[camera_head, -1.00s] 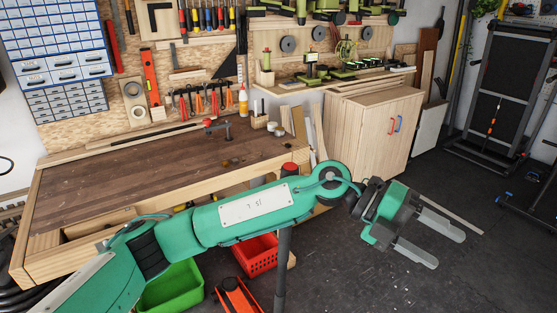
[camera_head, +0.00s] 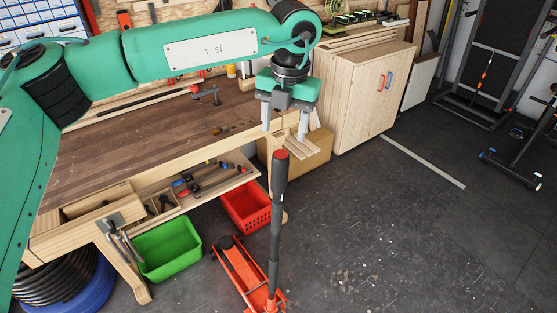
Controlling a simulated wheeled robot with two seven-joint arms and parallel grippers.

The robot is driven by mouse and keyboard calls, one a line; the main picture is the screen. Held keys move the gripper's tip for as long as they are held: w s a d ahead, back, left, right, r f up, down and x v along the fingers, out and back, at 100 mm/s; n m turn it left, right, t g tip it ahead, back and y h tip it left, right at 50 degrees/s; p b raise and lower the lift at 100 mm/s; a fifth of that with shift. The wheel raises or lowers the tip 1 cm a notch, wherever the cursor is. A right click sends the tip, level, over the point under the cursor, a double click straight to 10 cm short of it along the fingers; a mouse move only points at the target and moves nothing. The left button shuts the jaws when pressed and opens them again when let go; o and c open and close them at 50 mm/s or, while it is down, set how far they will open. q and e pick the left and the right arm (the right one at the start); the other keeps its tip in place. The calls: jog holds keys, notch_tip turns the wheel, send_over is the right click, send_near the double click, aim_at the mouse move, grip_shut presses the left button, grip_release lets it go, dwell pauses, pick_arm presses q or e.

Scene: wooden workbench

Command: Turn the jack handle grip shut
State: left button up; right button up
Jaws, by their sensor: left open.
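The orange-red floor jack (camera_head: 240,268) sits on the dark floor in front of the bench. Its long black handle (camera_head: 273,240) stands nearly upright, with a thicker dark grip (camera_head: 279,180) and a red cap on top. My left gripper (camera_head: 285,128) points downward with its two pale fingers apart and nothing between them. In the picture it is just above the red cap and apart from it; the depth between them is hard to judge. My right gripper is out of view.
The wooden workbench (camera_head: 130,150) with an open drawer (camera_head: 215,182) is behind the handle. A green crate (camera_head: 168,250) and a red crate (camera_head: 247,207) stand left of it. A cardboard box (camera_head: 312,160) is behind.

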aim_at(280, 167)
pick_arm(q)
jog(key=f+p, duration=0.1)
jog(key=f, duration=0.2)
jog(key=f+p, duration=0.2)
jog(key=f, duration=0.2)
jog(key=f+p, duration=0.2)
jog(key=f, duration=0.1)
jog(key=shift+w+a+f, duration=0.15)
jog(key=shift+a+f, duration=0.2)
jog(key=shift+f, duration=0.7)
jog(key=c, duration=1)
